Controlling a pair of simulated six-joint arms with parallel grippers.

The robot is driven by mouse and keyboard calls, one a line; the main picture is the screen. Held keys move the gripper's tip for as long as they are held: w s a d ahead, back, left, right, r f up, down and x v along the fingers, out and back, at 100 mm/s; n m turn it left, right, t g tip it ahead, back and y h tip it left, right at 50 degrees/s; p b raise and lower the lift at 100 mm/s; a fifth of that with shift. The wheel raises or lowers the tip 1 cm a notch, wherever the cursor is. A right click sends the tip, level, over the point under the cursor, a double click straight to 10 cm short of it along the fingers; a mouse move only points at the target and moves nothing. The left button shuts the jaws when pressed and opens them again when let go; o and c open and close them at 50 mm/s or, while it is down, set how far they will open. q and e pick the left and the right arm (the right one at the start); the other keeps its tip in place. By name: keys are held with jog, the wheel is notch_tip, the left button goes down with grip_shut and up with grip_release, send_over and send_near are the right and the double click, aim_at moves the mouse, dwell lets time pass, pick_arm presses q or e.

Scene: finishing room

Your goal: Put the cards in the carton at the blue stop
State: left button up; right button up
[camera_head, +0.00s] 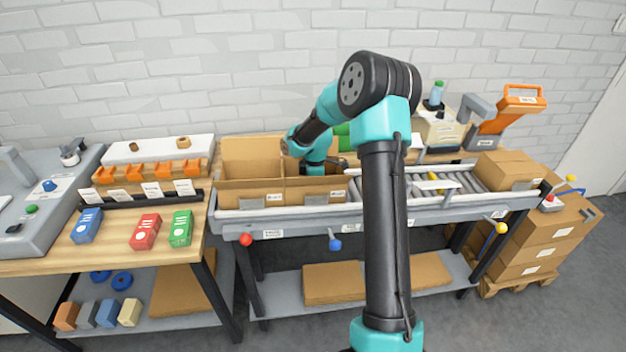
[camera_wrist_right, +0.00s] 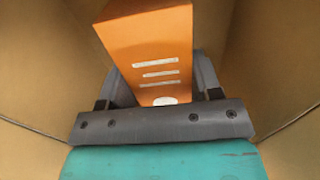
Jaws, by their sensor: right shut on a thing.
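An open brown carton (camera_head: 320,191) sits on the conveyor above the blue stop knob (camera_head: 335,243). My right arm reaches down into this carton, and its fingers are hidden there in the head view. In the right wrist view my right gripper (camera_wrist_right: 163,92) is shut on an orange box (camera_wrist_right: 155,45) with white lines and a white oval, with brown carton walls around it. I cannot tell whether the box touches the carton floor, or whether it is the cards. My left gripper is not in view.
Another open carton (camera_head: 250,198) stands beside it on the left, above the red knob (camera_head: 245,239). Blue (camera_head: 87,226), red (camera_head: 145,231) and green (camera_head: 181,228) packs lie on the left table. The conveyor rollers (camera_head: 455,182) on the right are mostly clear.

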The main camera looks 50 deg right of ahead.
jog(key=shift+f, duration=0.3)
dwell(0.4)
jog(key=o, duration=1.1)
jog(key=shift+r, duration=0.4)
jog(key=shift+r, duration=0.7)
jog(key=shift+r, duration=0.15)
jog(key=shift+r, duration=2.85)
